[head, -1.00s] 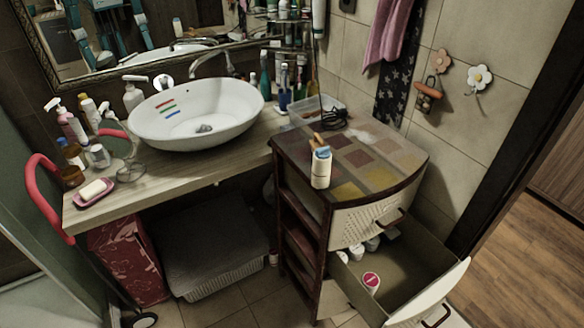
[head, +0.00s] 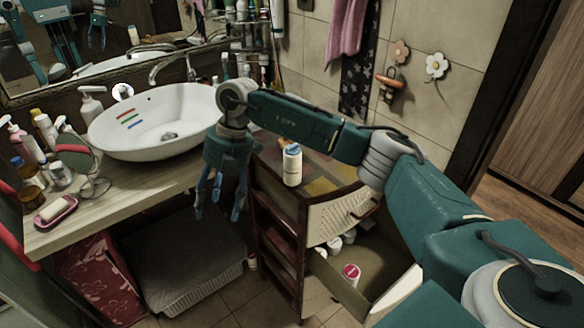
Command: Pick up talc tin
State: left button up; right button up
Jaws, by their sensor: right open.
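A white cylindrical tin with a blue top (head: 292,167), which looks like the talc tin, stands upright on the patterned top of the drawer cabinet. A second round white container with a pink lid (head: 351,274) sits in the open drawer; I read no labels. My right gripper (head: 218,208) hangs with its fingers down and apart, empty. In the picture it is left of the tin, in front of the counter edge and beside the cabinet, not touching the tin. My right arm crosses above the cabinet and hides part of its top. My left gripper is not seen directly.
The cabinet's drawer (head: 388,265) stands open, with several white containers inside. The white basin (head: 150,120) is on the wooden counter (head: 120,205), with bottles and a soap dish (head: 52,213) at its left. A lidded basket (head: 185,265) stands beneath.

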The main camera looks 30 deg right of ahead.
aim_at(290, 151)
jog(key=d+r+m+t+h, duration=0.1)
jog(key=d+r+m+h, duration=0.1)
jog(key=d+r+h, duration=0.5)
jog(key=d+r+m+t+h, duration=0.1)
jog(key=d+r+m, duration=0.1)
jog(key=d+r, duration=0.65)
jog(key=d+f, duration=0.1)
jog(key=f, duration=0.1)
jog(key=d+f, duration=0.4)
jog(key=f, duration=0.1)
jog(key=shift+w+d+f, duration=0.1)
jog(key=shift+w+d, duration=0.15)
jog(key=shift+w, duration=0.15)
jog(key=shift+d+f+p, duration=0.15)
jog(key=shift+f+p, duration=0.3)
jog(key=shift+p, duration=0.2)
jog(key=p+x, duration=0.2)
jog(key=x, duration=0.1)
jog(key=shift+w+f, duration=0.1)
jog(key=shift+f, duration=0.2)
jog(key=shift+d+f, duration=0.1)
jog(key=shift+f, duration=0.35)
jog(key=shift+c, duration=0.5)
jog(key=c, duration=1.1)
jog(key=shift+r, duration=0.1)
jog(key=shift+c, duration=0.2)
